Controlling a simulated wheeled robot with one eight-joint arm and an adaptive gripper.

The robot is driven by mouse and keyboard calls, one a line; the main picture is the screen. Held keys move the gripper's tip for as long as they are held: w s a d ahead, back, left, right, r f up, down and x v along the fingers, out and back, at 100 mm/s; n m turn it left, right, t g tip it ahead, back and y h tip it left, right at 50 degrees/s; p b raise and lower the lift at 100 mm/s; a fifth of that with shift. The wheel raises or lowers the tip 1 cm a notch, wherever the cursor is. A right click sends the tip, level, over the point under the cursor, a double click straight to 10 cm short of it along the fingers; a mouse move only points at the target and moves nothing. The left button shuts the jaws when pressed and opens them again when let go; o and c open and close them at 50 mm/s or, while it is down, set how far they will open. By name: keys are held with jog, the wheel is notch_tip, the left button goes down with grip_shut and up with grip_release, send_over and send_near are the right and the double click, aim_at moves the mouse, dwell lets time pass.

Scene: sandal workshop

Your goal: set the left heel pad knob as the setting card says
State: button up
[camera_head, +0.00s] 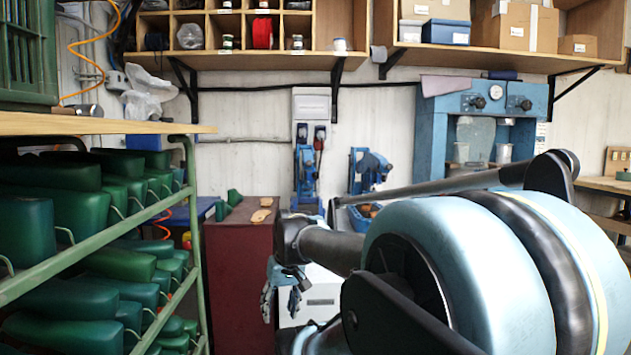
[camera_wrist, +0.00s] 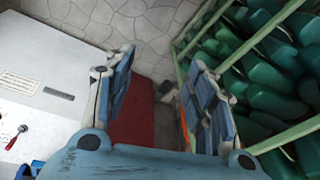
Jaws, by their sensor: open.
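A blue machine (camera_head: 436,130) stands against the back wall, at the right of the head view. Its upper panel carries a left dark knob (camera_head: 478,102) and a right dark knob (camera_head: 526,104), with a pale round dial between them. The knobs' settings are too small to read. I cannot make out which paper is the setting card. My gripper (camera_wrist: 162,90) is open and empty in the wrist view, pointing down over the floor and a red surface. In the head view my gripper (camera_head: 283,290) hangs left of the machine, well apart from the knobs.
A green rack (camera_head: 190,200) full of green lasts stands close at left. A dark red cabinet (camera_head: 238,270) holds small pieces. A white surface (camera_wrist: 50,55) lies left of my gripper in the wrist view. My arm covers the head view's lower right.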

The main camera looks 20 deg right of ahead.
aim_at(317, 176)
jog(key=w+d+r+n+t+y, duration=0.1)
jog(key=w+d+r+y, duration=0.15)
jog(key=w+r, duration=0.65)
jog(key=w+d+r+n+t+y, duration=0.1)
jog(key=w+d+r+t+y, duration=0.2)
jog(key=w, duration=1)
jog(key=w+d+r+n+y, duration=0.1)
jog(key=w+d+r, duration=0.2)
jog(key=w+r, duration=0.65)
jog(key=w+d+r+n+t+y, duration=0.2)
jog(key=w+d+t, duration=0.2)
jog(key=w+d, duration=0.95)
jog(key=w+d+n+t, duration=0.1)
jog(key=w+d+t, duration=0.15)
jog(key=d, duration=0.75)
jog(key=w+d+t, duration=0.2)
jog(key=w+d, duration=0.1)
jog(key=d, duration=0.8)
jog(key=shift+y, duration=0.45)
jog(key=x, duration=1.7)
jog(key=shift+a+r, duration=0.1)
jog(key=shift+r, duration=0.2)
jog(key=c, duration=1.1)
